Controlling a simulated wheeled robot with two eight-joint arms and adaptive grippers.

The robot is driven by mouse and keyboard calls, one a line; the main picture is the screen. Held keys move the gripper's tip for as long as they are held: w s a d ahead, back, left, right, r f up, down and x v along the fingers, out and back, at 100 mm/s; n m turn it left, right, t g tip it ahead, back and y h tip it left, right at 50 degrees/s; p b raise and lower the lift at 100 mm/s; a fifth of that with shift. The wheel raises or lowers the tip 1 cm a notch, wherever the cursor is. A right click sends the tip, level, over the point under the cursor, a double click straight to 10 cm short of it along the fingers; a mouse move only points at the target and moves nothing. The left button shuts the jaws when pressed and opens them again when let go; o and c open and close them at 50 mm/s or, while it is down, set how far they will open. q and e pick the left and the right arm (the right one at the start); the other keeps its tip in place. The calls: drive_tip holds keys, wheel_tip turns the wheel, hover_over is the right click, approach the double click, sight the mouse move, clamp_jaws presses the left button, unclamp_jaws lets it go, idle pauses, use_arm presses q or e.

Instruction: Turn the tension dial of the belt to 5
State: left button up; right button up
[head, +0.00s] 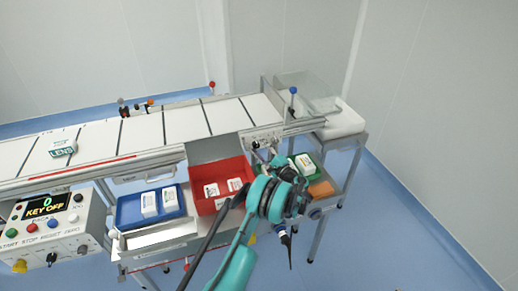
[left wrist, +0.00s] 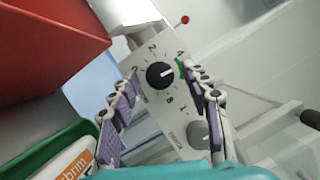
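The tension dial is a black knob (left wrist: 160,75) with a white pointer line, on a light panel (left wrist: 150,105) with printed numbers. The line points roughly right, toward a green mark near the 4; the exact reading is unclear. In the head view the panel (head: 263,139) is small, on the near side of the belt (head: 160,128). My left gripper (left wrist: 162,107) is open, its purple-padded fingers apart on either side of the panel, with nothing between them touching the knob that I can see. It also shows in the head view (head: 264,152), close to the panel. My right gripper is not in view.
A grey knob (left wrist: 197,131) sits lower on the panel. A red bin (head: 205,203), blue bin (head: 128,211) and green tray (head: 318,160) stand below the belt. A control box (head: 50,225) at left reads "0 KEY OFF". A blue-topped post (head: 293,100) rises nearby.

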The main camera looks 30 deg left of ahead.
use_arm(q)
drive_tip(key=v, duration=1.2)
drive_tip(key=shift+d, duration=0.1)
drive_tip(key=w+a+m+t+h, duration=0.1)
drive_tip(key=a+m, duration=0.2)
drive_tip(key=w+a+r+m+t+h, duration=0.1)
drive_tip(key=a+m+t+h, duration=0.1)
drive_tip(key=a+m, duration=0.2)
drive_tip(key=a+r+m+t+h, duration=0.1)
drive_tip(key=a+m+t, duration=0.1)
drive_tip(key=a+m, duration=0.1)
drive_tip(key=shift+w+a+m+h, duration=0.3)
drive_tip(key=shift+w+a+h, duration=0.1)
drive_tip(key=shift+a, duration=0.1)
drive_tip(key=shift+w+a, duration=0.35)
drive_tip(key=shift+a, duration=0.05)
clamp_jaws()
